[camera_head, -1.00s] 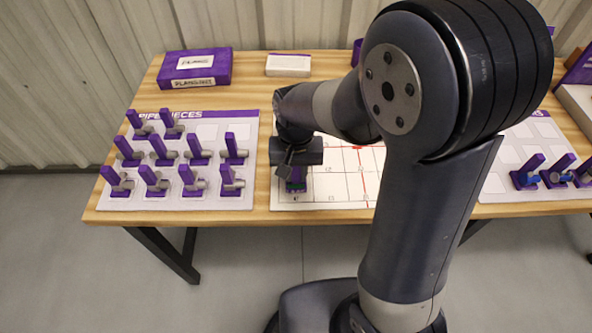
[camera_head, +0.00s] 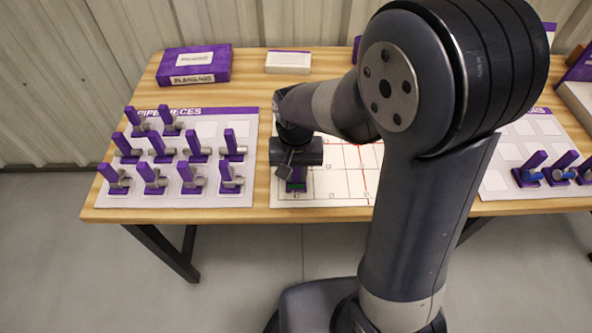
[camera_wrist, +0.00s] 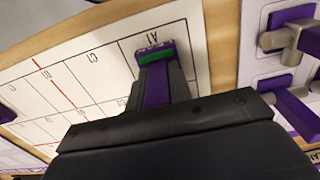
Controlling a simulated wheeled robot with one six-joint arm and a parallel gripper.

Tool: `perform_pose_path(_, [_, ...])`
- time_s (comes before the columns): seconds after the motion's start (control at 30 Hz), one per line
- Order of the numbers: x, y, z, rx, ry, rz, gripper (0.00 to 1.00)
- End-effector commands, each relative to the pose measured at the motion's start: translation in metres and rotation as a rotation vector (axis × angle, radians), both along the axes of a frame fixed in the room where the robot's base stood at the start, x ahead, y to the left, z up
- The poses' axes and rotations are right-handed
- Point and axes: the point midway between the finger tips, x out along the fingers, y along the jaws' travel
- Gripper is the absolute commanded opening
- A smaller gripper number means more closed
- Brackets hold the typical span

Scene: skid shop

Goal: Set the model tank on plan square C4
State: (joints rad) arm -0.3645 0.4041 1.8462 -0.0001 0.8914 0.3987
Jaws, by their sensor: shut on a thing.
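A small purple piece with a green part, which looks like the model tank (camera_wrist: 157,88), is between the fingers of my gripper (camera_wrist: 158,92). In the head view my gripper (camera_head: 294,176) is low at the near left corner of the white plan board (camera_head: 340,186). The piece's green part shows there just below the gripper. In the wrist view the piece is at the corner square whose label looks like A1. I cannot tell whether it touches the board. Square C4 cannot be made out; my arm hides much of the board.
Left of the plan board, a pipe pieces sheet (camera_head: 207,131) holds several purple pieces with grey pipes. Another sheet (camera_head: 508,156) at the right holds pieces with blue parts. A purple box (camera_head: 195,62) and a white box (camera_head: 288,63) stand at the back of the wooden table.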

Motion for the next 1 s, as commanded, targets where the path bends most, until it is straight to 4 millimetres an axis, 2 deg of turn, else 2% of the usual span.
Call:
perform_pose_path(0.07, [0.000,0.000,-0.002,0.000,0.000,0.000,0.00])
perform_pose_path(0.1, [0.000,0.000,-0.001,0.000,0.000,0.000,0.22])
perform_pose_path(0.4, [0.000,0.000,-0.001,0.000,0.000,0.000,0.45])
perform_pose_path(0.67, [0.000,0.000,-0.001,0.000,0.000,0.000,0.45])
perform_pose_path(1.0, [0.000,0.000,0.009,0.000,0.000,0.000,0.45])
